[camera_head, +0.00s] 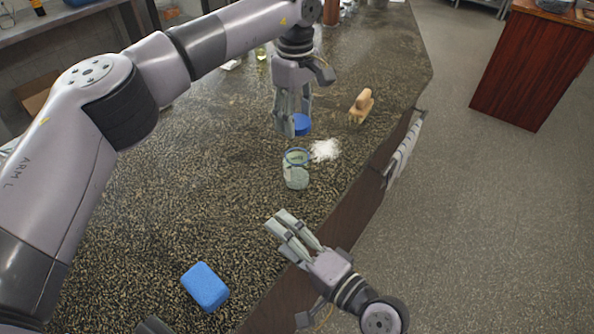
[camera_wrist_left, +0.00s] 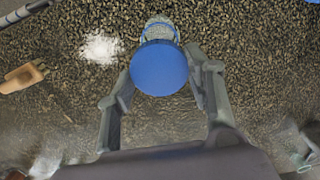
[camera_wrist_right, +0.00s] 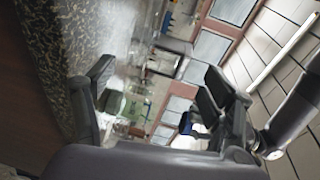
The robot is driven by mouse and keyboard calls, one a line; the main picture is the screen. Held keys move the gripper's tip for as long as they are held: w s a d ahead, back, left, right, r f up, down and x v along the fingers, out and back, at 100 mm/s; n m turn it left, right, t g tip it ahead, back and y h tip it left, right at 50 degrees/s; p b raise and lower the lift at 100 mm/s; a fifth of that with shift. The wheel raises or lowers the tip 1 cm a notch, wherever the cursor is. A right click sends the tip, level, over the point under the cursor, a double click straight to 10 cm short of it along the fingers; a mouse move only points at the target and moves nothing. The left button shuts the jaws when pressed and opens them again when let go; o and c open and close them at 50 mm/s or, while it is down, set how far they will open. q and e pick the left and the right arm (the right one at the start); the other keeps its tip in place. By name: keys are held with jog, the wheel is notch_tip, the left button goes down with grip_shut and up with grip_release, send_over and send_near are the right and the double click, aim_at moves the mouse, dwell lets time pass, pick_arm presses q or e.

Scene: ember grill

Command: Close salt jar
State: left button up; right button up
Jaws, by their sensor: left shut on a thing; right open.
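The salt jar (camera_head: 296,176) is clear glass with a blue rim and stands upright and open on the speckled counter. It also shows at the top of the left wrist view (camera_wrist_left: 160,27). My left gripper (camera_head: 293,128) is shut on the round blue lid (camera_wrist_left: 159,68), which also shows in the head view (camera_head: 302,124). It holds the lid above the counter, a little beyond the jar and apart from it. My right gripper (camera_head: 278,222) is open and empty near the counter's front edge, on the near side of the jar.
A white salt pile (camera_head: 325,150) lies on the counter right of the jar. A wooden object (camera_head: 361,105) lies further back. A blue sponge (camera_head: 205,286) lies at the near left. A cloth (camera_head: 405,150) hangs at the counter's right edge. The counter left of the jar is clear.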

jog(key=w+d+r+m+t+h, duration=0.1)
jog(key=w+r+m+t+h, duration=0.4)
jog(key=m, duration=1)
jog(key=m+t+h, duration=0.1)
jog(key=m+h, duration=0.4)
jog(key=m, duration=0.6)
send_near(299, 172)
jog(key=shift+w, duration=0.35)
jog(key=w, duration=0.4)
jog(key=w+a, duration=0.1)
jog(key=w, duration=0.7)
jog(key=shift+a, duration=0.2)
jog(key=shift+c, duration=0.2)
jog(key=c, duration=1.7)
pick_arm(q)
jog(key=shift+f, duration=2.5)
pick_arm(e)
jog(key=shift+c, duration=0.2)
